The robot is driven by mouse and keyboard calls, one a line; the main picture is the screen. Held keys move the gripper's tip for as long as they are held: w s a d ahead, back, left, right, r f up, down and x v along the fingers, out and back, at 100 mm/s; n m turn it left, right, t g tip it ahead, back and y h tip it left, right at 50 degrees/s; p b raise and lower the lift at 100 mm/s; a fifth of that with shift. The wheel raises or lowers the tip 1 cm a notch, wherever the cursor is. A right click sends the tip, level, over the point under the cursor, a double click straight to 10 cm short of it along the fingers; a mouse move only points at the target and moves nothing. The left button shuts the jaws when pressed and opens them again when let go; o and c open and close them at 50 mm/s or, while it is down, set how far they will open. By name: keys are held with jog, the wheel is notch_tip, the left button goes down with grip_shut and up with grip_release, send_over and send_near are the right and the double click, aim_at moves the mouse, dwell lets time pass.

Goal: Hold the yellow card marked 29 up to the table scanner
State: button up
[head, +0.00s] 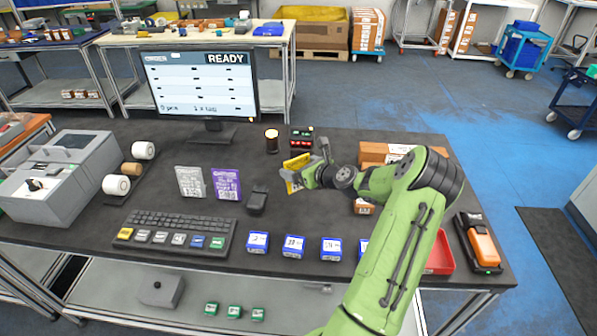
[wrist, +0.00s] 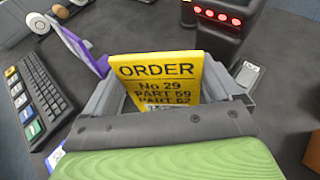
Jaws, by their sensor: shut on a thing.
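The yellow card (wrist: 158,72) is upright between the grey fingers of my gripper (wrist: 168,98) in the wrist view. It reads "ORDER No 29 PART 59 PART 62", and its lower edge is hidden by the gripper. In the head view my gripper (head: 312,174) is shut on the yellow card (head: 295,172), above the right middle of the table. The black device with red lights, which looks like the table scanner (head: 301,139), stands just behind the card. It also shows at the top of the wrist view (wrist: 222,22), apart from the card.
A monitor (head: 200,85) reads "READY". A grey card (head: 190,182) and a purple card (head: 226,184) stand left of a small black block (head: 257,201). A keyboard (head: 175,232) and several blue boxes (head: 293,246) line the front. Cardboard boxes (head: 375,153) sit behind my arm.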

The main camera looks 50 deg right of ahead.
jog(key=f, duration=0.1)
jog(key=w+d+f+b, duration=0.1)
jog(key=d+f+b, duration=0.1)
jog(key=shift+w, duration=0.4)
jog(key=shift+w+d+f+b, duration=0.15)
jog(key=shift+d+b, duration=0.05)
jog(key=shift+b, duration=0.1)
jog(key=s+a+r+p, duration=0.8)
jog(key=a+r+p, duration=0.1)
jog(key=a+r, duration=0.1)
jog(key=shift+a, duration=0.15)
